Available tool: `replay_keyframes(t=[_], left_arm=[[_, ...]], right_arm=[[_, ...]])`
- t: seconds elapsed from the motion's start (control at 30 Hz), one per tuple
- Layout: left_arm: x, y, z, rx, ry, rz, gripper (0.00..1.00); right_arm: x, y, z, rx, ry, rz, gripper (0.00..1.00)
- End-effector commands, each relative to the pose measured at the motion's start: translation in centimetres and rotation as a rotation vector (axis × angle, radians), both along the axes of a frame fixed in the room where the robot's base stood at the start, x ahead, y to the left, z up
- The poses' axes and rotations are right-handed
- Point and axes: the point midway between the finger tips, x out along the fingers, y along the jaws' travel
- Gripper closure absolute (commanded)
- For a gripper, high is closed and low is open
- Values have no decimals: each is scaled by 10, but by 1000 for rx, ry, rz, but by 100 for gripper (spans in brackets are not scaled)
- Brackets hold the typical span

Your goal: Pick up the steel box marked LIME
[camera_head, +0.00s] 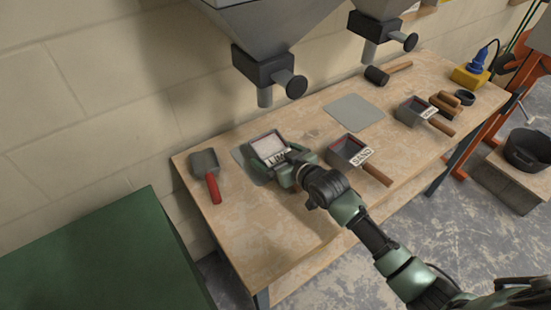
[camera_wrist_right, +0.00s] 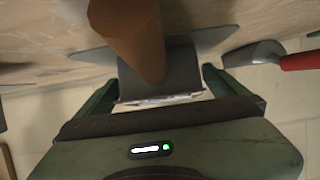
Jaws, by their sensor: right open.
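The steel box marked LIME (camera_head: 267,146) sits on a grey plate toward the left of the workbench. Pale material shows inside it, and its LIME label faces my side. My right gripper (camera_head: 292,164) is open at the label side of the box and hides its handle in the head view. In the right wrist view my right gripper (camera_wrist_right: 160,82) has its fingers apart on either side of the grey box (camera_wrist_right: 182,62), with the brown round handle (camera_wrist_right: 130,32) rising between them. I cannot tell whether the fingers touch it. My left gripper is not in view.
The SAND box (camera_head: 345,149) stands just right of my gripper. A red-handled scoop (camera_head: 205,162) lies to the left. A bare grey plate (camera_head: 355,112), a mallet (camera_head: 378,75) and another labelled box (camera_head: 411,108) are farther right. Hopper outlets (camera_head: 265,74) hang above the bench's back.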

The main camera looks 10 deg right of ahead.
Motion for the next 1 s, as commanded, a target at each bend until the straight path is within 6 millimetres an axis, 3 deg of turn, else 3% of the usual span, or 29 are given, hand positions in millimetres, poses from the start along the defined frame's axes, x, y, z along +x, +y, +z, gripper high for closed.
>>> replay_keyframes(t=[0.03, 0.3, 0.57, 1.0], left_arm=[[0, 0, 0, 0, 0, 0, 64], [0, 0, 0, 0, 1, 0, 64], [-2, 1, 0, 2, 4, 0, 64], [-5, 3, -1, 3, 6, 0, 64]], right_arm=[[0, 0, 0, 0, 0, 0, 6], [0, 0, 2, 1, -3, 0, 81], [1, 0, 6, 1, -4, 0, 81], [1, 0, 84, 1, -7, 1, 81]])
